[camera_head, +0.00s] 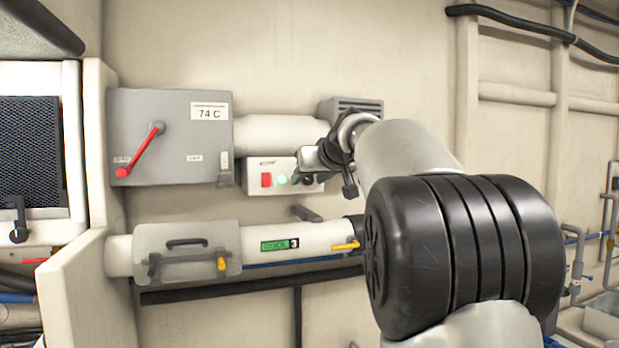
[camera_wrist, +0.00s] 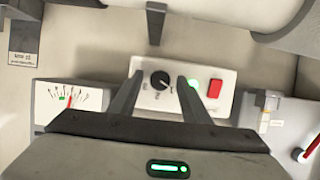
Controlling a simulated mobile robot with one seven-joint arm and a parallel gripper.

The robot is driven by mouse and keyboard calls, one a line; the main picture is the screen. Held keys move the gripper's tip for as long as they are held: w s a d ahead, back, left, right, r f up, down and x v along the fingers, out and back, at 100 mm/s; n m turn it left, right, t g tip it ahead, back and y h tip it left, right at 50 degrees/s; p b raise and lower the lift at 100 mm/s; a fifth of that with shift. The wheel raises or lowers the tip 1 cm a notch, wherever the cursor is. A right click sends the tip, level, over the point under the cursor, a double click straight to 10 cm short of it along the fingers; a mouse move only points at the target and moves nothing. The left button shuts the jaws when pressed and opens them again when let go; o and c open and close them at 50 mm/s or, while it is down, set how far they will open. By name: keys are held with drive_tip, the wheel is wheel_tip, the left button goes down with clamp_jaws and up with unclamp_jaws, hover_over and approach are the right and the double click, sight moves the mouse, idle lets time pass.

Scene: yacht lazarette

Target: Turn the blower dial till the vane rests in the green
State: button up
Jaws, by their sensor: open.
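The blower dial (camera_wrist: 160,80) is a round black knob on a white control box (camera_wrist: 222,72), with small numerals around it. Its white pointer line aims to the lower right in the wrist view. My gripper (camera_wrist: 160,77) is open, its two fingers either side of the dial in that view; I cannot tell how near they are in depth. In the head view my gripper (camera_head: 320,168) is at the right end of the control box (camera_head: 257,186) and partly covers it. A white gauge (camera_wrist: 85,98) has a red needle, which looks just right of the small green mark.
The box carries a red switch (camera_wrist: 214,88) and a lit green lamp (camera_wrist: 194,84). A grey box (camera_head: 205,140) with a red lever and a 74 C label is left of it. A pale pipe (camera_head: 325,232) with a yellow handle runs below.

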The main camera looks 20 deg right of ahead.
drive_tip(key=c, duration=1)
drive_tip(key=shift+c, duration=0.2)
drive_tip(key=m+y, duration=0.1)
drive_tip(key=m+y+b, duration=0.1)
drive_tip(key=m, duration=0.1)
drive_tip(key=shift+d+f, duration=0.15)
drive_tip(key=shift+d, duration=0.15)
drive_tip(key=m+y+b, duration=0.1)
drive_tip(key=m, duration=0.1)
drive_tip(key=shift+f+m+t+y+b, duration=0.1)
drive_tip(key=shift+m+t+y+b, duration=0.2)
drive_tip(key=shift+m+y+b, duration=0.1)
drive_tip(key=shift+d+m+t+y+b, duration=0.1)
drive_tip(key=shift+m+t+y+b, duration=0.2)
drive_tip(key=shift+m+y+b, duration=0.65)
drive_tip(key=shift+m, duration=0.35)
drive_tip(key=o, duration=1)
